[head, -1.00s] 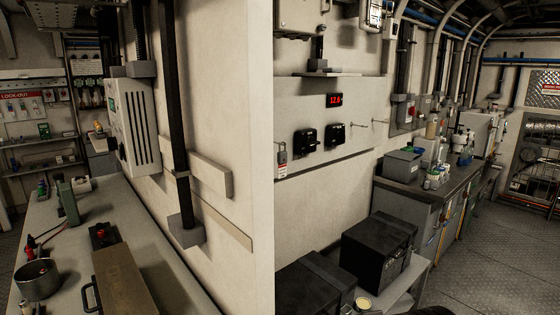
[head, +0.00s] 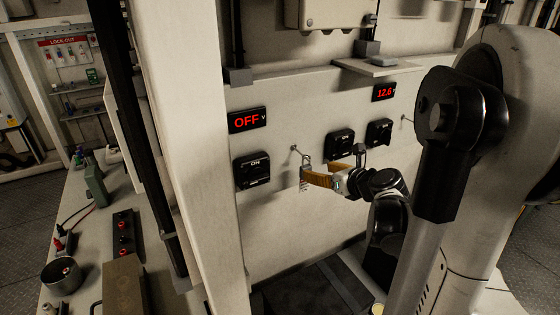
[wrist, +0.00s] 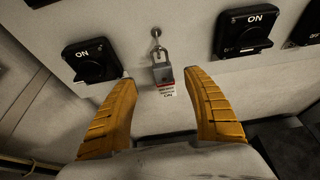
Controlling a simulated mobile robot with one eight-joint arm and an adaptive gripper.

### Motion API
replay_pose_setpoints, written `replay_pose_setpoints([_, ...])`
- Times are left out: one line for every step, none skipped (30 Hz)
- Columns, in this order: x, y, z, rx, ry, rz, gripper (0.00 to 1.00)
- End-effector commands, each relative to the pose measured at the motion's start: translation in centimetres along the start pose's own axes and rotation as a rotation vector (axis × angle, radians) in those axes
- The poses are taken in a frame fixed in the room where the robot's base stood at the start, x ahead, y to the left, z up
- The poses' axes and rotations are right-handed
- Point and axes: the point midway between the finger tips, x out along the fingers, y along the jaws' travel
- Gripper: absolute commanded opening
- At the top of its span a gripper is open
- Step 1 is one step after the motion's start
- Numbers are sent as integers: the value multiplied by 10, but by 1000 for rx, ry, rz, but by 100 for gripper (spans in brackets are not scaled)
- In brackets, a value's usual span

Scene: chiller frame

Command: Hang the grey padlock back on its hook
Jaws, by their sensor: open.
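The grey padlock (wrist: 163,74) hangs upright by its shackle from a small metal hook (wrist: 155,33) on the pale wall panel. A red and white tag (wrist: 167,89) hangs below its body. My gripper (wrist: 158,80) is open, with one yellow finger on each side of the padlock. I see gaps between the fingers and the padlock body in the wrist view. In the head view the hook (head: 294,149) shows on the panel, and my gripper (head: 309,174) largely covers the padlock, leaving the tag (head: 304,186) partly visible.
A black rotary switch (head: 252,170) marked ON sits left of the hook, below an OFF display (head: 247,120). Two more switches (head: 340,144) (head: 379,132) are to the right. A pale pillar (head: 185,130) stands at left. Black boxes (head: 318,290) lie below.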

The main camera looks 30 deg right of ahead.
Motion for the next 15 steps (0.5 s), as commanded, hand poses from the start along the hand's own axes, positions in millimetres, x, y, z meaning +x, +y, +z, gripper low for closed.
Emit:
replay_pose_setpoints([11,1,-2,-3,0,2,59])
replay_pose_setpoints([16,1,-2,-3,1,3,59])
replay_pose_setpoints([22,1,-2,-4,1,3,59])
replay_pose_setpoints([26,1,-2,-4,2,2,59])
replay_pose_setpoints([29,0,-2,-4,1,2,59])
replay_pose_setpoints([32,0,-2,-5,1,1,59])
replay_pose_setpoints([33,1,-1,-5,1,1,59])
replay_pose_setpoints([35,1,-1,-5,1,1,59])
replay_pose_setpoints([37,1,-1,-5,1,2,59])
replay_pose_setpoints([39,0,-1,-5,1,2,59])
replay_pose_setpoints([41,0,-1,-5,1,2,59])
replay_pose_setpoints([46,0,-1,-5,2,2,59])
replay_pose_setpoints([50,-1,-1,-5,2,2,59])
replay_pose_setpoints([54,-2,-1,-6,2,2,59])
replay_pose_setpoints([61,-2,-1,-7,2,2,59])
